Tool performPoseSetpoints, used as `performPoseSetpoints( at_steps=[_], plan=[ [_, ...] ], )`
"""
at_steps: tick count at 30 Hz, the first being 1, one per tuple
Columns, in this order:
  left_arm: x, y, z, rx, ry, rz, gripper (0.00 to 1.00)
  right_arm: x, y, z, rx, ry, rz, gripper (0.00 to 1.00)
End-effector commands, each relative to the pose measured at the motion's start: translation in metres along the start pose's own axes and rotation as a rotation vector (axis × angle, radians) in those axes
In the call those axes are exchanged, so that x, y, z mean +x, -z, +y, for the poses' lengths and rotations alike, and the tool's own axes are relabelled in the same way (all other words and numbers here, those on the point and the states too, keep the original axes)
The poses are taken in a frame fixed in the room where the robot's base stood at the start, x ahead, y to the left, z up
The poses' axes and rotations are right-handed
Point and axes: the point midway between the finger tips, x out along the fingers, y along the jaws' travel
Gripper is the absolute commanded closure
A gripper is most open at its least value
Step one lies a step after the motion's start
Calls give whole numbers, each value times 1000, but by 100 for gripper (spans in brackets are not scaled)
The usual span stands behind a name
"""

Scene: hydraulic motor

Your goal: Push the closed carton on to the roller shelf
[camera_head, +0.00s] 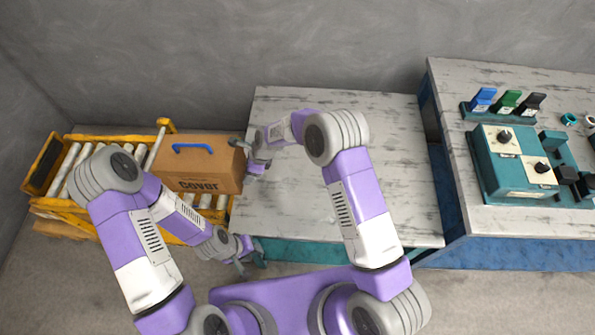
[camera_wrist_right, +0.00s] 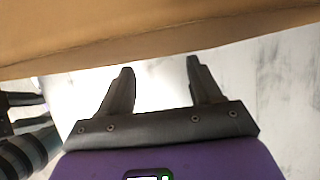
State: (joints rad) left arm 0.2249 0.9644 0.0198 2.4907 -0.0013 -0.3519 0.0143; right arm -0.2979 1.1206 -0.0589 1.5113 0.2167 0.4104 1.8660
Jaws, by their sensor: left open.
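The closed brown carton (camera_head: 217,165) has a blue handle on top and "Cover" lettering on its front edge. It sits at the right part of the roller shelf (camera_head: 68,168), beside the table's left edge. My right gripper (camera_head: 256,160) is close to the carton's right side. In the right wrist view, its fingers (camera_wrist_right: 160,82) are apart with nothing between them, and the carton (camera_wrist_right: 150,30) fills the top; contact cannot be told. My left gripper (camera_head: 248,262) is open and empty by the table's front left corner.
The marbled table (camera_head: 330,120) is bare. Exposed rollers lie left of the carton. A second table at the right holds teal machine parts (camera_head: 508,168) and blue, green and black pieces (camera_head: 508,100). A grey wall stands behind everything.

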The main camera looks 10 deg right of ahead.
Motion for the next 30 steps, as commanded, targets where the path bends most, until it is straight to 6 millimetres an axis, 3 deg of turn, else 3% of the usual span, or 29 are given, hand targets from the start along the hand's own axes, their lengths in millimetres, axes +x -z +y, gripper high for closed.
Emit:
performPoseSetpoints(
  at_steps=[11,30],
  plan=[
    [0,0,0,0,0,0,57,1,-2,0,0,-1,0,36],
    [3,0,-1,0,0,0,57,17,-37,-3,-1,-1,0,36]
  ],
)
